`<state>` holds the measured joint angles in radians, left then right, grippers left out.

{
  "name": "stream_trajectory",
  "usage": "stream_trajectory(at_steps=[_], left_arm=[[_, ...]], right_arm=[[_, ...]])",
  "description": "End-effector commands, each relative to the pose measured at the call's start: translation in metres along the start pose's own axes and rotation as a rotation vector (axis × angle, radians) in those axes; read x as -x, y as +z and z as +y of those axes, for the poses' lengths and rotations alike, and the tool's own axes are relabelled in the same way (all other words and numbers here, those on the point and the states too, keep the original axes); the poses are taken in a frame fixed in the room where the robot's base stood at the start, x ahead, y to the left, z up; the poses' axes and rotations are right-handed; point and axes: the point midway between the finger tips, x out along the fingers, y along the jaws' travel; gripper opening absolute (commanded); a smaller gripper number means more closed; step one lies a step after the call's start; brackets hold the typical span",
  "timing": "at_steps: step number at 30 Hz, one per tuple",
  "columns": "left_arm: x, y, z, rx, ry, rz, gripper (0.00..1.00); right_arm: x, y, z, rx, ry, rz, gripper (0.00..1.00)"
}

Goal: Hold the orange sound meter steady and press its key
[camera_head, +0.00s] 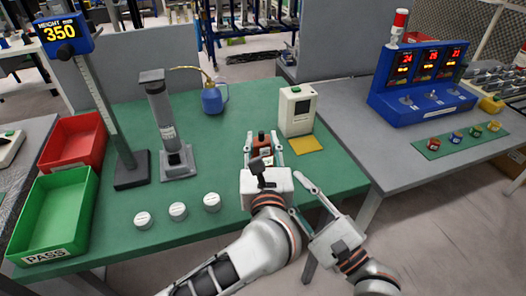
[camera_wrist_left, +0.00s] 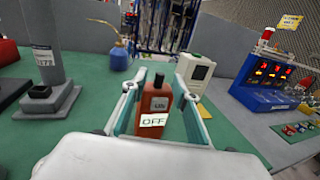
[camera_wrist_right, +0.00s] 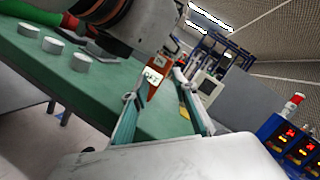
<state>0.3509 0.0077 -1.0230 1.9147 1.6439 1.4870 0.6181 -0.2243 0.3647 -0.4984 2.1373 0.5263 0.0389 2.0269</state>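The orange sound meter (camera_head: 262,143) stands upright on the green mat, with a dark tip on top. In the left wrist view the meter (camera_wrist_left: 155,104) shows a small dark panel and a white OFF plate. My left gripper (camera_head: 263,140) has one finger on each side of it, its tips close against the sides; it looks shut on the meter. My right gripper (camera_head: 302,193) is open and empty, apart from the meter, to its lower right. The right wrist view shows the meter (camera_wrist_right: 160,68) beyond the fingers. I cannot make out the key clearly.
A cream box device (camera_head: 297,110) and yellow pad (camera_head: 307,144) stand close behind the meter. A blue oil can (camera_head: 213,99), grey column (camera_head: 160,110), white discs (camera_head: 178,210), and red (camera_head: 72,143) and green (camera_head: 56,214) bins are left. A blue panel (camera_head: 420,85) is right.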

Motion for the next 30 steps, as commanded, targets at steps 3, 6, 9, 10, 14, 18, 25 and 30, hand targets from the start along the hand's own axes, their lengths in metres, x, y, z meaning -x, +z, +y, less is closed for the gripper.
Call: stream_trajectory(at_steps=[3,6,9,10,14,18,25,30], left_arm=[[-0.016,0.001,0.000,-0.002,0.001,-0.003,0.29],[-0.024,0.001,0.000,-0.001,0.000,-0.002,0.29],[-0.029,0.001,0.000,-0.001,0.001,-0.002,0.29],[-0.029,0.001,0.000,0.000,0.001,-0.001,0.29],[-0.030,0.000,0.000,0.001,0.000,0.000,0.29],[-0.030,0.000,0.000,0.001,0.001,0.000,0.27],[-0.030,0.000,0.000,0.000,0.001,0.000,0.00],[-0.030,0.000,0.000,0.000,0.001,0.000,0.00]], right_arm=[[0.000,0.000,0.000,0.000,0.000,0.000,0.28],[0.000,0.000,0.000,0.000,0.000,0.000,0.28],[0.000,0.000,0.000,0.000,0.000,0.000,0.28],[0.000,0.000,0.000,0.000,0.000,0.000,0.28],[0.000,0.000,0.000,0.000,0.000,0.000,0.28],[0.000,0.000,0.000,0.000,0.000,0.000,0.28],[0.000,0.000,0.000,0.000,0.000,0.000,0.28],[0.000,0.000,0.000,0.000,0.000,0.000,0.00]])
